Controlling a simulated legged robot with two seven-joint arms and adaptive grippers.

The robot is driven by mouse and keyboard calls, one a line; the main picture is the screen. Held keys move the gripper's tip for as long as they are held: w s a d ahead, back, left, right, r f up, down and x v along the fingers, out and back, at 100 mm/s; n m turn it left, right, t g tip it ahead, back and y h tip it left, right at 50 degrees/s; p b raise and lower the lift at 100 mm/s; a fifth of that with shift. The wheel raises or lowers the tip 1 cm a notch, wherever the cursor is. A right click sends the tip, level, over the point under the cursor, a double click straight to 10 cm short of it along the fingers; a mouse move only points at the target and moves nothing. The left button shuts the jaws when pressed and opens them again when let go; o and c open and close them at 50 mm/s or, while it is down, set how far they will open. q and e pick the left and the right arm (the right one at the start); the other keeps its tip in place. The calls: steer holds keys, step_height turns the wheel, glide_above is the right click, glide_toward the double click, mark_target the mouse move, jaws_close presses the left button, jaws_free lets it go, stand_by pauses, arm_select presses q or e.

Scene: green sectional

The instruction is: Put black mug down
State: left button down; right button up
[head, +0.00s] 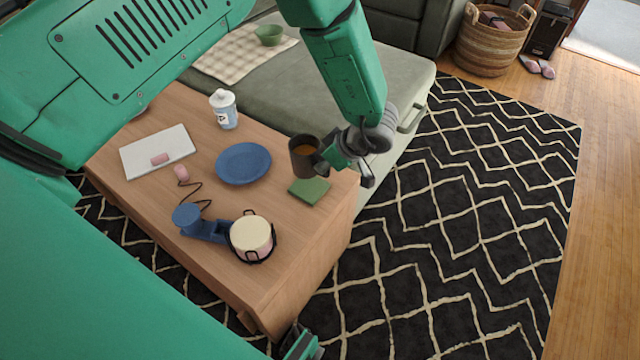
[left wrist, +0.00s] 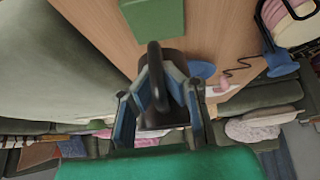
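The black mug (head: 304,155) stands upright with brown liquid inside, at the right end of the wooden table (head: 290,262). My left gripper (head: 334,157) is at its right side. In the left wrist view, the fingers of my left gripper (left wrist: 160,92) close around the handle of the mug (left wrist: 155,60), and the mug's body is partly hidden behind them. A flat green square (head: 309,190) lies just in front of the mug; it also shows in the left wrist view (left wrist: 154,18). I cannot tell whether the mug's base touches the table.
A blue plate (head: 243,163) lies left of the mug. A white lidded jar (head: 224,110) stands behind it. A white flat slab (head: 150,155) and a blue corded object with a cream drum (head: 251,235) take up more of the table. A green sofa (head: 268,82) borders the back.

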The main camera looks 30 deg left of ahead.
arm_select(q)
steer(key=shift+f, duration=0.7)
steer(key=shift+d+f, duration=0.2)
steer(key=shift+d, duration=0.05)
steer(key=f+b, duration=0.1)
steer(key=d+f+b, duration=0.1)
steer(key=f, duration=0.1)
steer(key=shift+f, duration=0.3)
steer(key=shift+w+f, duration=0.1)
steer(key=shift+f, duration=0.1)
steer(key=shift+a, duration=0.5)
steer(key=c, duration=1.7)
jaws_free()
steer(key=shift+f, duration=0.1)
steer(key=shift+d+r, duration=0.2)
steer(key=shift+d, duration=0.25)
steer(key=p+v, duration=0.4)
steer(key=v, duration=0.7)
steer(key=shift+d+r, duration=0.15)
steer(key=shift+r, duration=0.2)
arm_select(e)
steer(key=shift+d+r, duration=0.4)
steer(key=shift+r, duration=0.2)
